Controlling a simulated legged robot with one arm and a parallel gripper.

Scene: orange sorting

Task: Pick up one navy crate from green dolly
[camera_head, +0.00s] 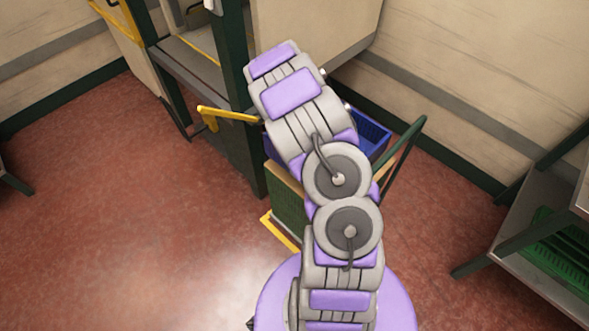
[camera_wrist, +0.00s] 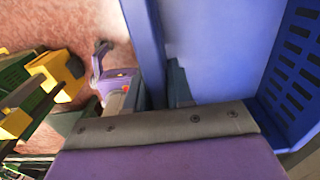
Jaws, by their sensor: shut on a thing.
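The navy crate (camera_head: 372,133) shows as a blue rim and inner wall behind my arm in the head view. In the wrist view its blue walls (camera_wrist: 225,50) fill the upper middle and right, with a slotted side wall at far right. My gripper (camera_wrist: 170,95) is shut on the crate's wall; its grey and purple body covers the lower part of that view. The gripper is hidden behind my arm in the head view. The green dolly (camera_head: 290,207) stands below the crate, largely covered by my arm. I cannot tell whether the crate touches it.
A dark green bar (camera_head: 403,143) slants up right of the crate. A green-framed station (camera_head: 235,95) with a yellow bar (camera_head: 228,114) stands close on the left. A grey table (camera_head: 530,240) with a green crate (camera_head: 560,255) below it is at right. Red floor (camera_head: 130,220) is clear at left.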

